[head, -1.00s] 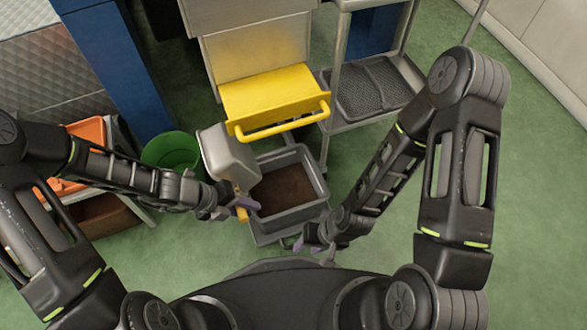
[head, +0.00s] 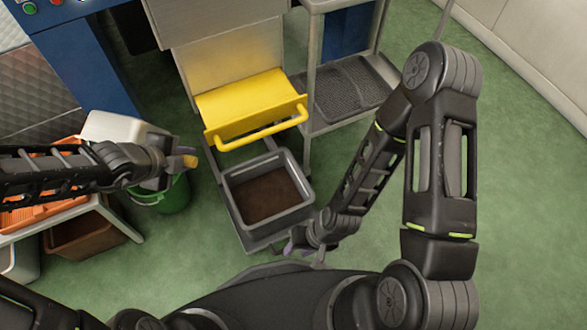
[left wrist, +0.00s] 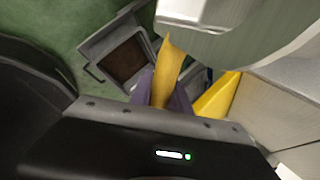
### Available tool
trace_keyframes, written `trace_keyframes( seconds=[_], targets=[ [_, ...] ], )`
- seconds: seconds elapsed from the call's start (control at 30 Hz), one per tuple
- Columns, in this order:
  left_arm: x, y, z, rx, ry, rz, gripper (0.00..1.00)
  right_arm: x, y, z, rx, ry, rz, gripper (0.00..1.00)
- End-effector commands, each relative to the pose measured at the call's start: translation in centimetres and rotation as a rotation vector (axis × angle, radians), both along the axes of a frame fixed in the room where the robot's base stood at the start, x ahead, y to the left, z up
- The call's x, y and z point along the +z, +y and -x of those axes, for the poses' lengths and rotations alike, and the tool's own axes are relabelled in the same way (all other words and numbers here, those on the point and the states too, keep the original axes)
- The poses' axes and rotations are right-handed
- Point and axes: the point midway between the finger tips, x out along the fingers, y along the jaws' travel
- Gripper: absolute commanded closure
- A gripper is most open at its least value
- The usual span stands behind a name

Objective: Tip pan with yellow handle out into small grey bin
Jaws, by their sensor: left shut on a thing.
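The pale metal pan (head: 118,127) is off the floor at the left of the head view, partly hidden behind my left arm. My left gripper (head: 183,160) is shut on its yellow handle (head: 190,161). In the left wrist view the handle (left wrist: 170,65) lies between the purple fingers, with the pan (left wrist: 240,35) beyond. I cannot see inside the pan. A small grey bin (head: 233,203) with a dark brown inside stands to the right of the pan, clear of it. My right gripper (head: 304,250) is near the bin's front right corner; its opening is unclear.
A green bucket (head: 174,196) stands below my left gripper. Orange trays (head: 45,215) lie on a table at the left, with a brown crate (head: 85,240) underneath. A yellow chute with a bar (head: 250,105) is behind the bin. A grey rack (head: 350,92) stands back right.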

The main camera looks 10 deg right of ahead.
Motion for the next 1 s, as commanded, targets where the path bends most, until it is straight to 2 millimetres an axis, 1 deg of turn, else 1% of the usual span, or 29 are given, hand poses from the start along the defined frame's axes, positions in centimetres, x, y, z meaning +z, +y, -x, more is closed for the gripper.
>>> trace_keyframes(
  seconds=[0.1,0.27,0.6,0.63,0.67,0.73,0.87,1.0],
  targets=[
    [1.7,0.6,-1.0,0.078,-0.006,0.0,1.0,0.0,0.0,0.0,0.0,0.0,0.0,0.64],
    [3.8,1.6,-2.3,0.196,-0.005,0.002,1.0,0.0,0.0,0.0,0.0,0.0,0.0,0.64],
    [10.0,4.7,-6.1,0.538,-0.003,0.005,1.0,0.0,0.0,0.0,0.0,0.0,0.0,0.64],
    [10.4,5.0,-6.3,0.565,-0.003,0.005,1.0,0.0,0.0,0.0,0.0,0.0,0.0,0.64],
    [10.0,5.1,-6.1,0.561,0.003,0.004,1.0,0.0,0.0,0.0,0.0,0.0,0.0,0.64],
    [11.8,5.0,-6.1,0.555,0.001,0.004,1.0,1.8,0.0,0.0,0.0,0.001,0.0,0.64],
    [14.1,4.9,-6.1,0.553,0.001,0.003,1.0,4.1,0.1,0.0,0.001,0.0,-0.001,0.64],
    [17.0,4.9,-6.0,0.553,0.001,0.003,1.0,7.1,0.1,0.1,0.003,0.001,-0.001,0.64]
  ],
)
